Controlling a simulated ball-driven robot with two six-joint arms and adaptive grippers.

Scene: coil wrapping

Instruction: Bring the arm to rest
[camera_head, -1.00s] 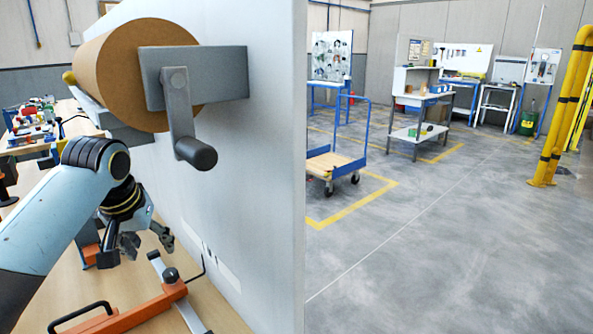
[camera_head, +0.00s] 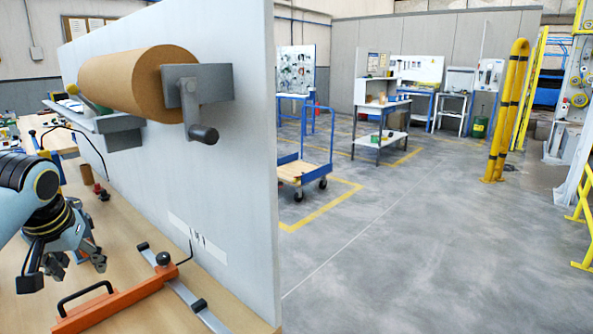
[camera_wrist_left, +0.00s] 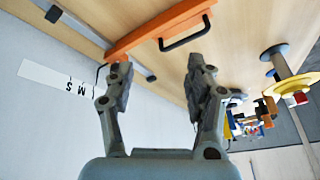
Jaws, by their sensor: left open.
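My left gripper (camera_head: 62,268) is at the left of the head view, pointing down above the wooden tabletop (camera_head: 120,240). It is open and empty. In the left wrist view its two fingers stand apart with nothing between them (camera_wrist_left: 158,85). My right gripper is in neither view.
A brown paper roll (camera_head: 135,82) with a crank handle (camera_head: 203,132) is mounted on a tall pale panel (camera_head: 240,190). An orange bar with a black handle (camera_head: 115,303) crosses a grey rail (camera_head: 180,288) on the table. Open floor (camera_head: 390,240) lies to the right.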

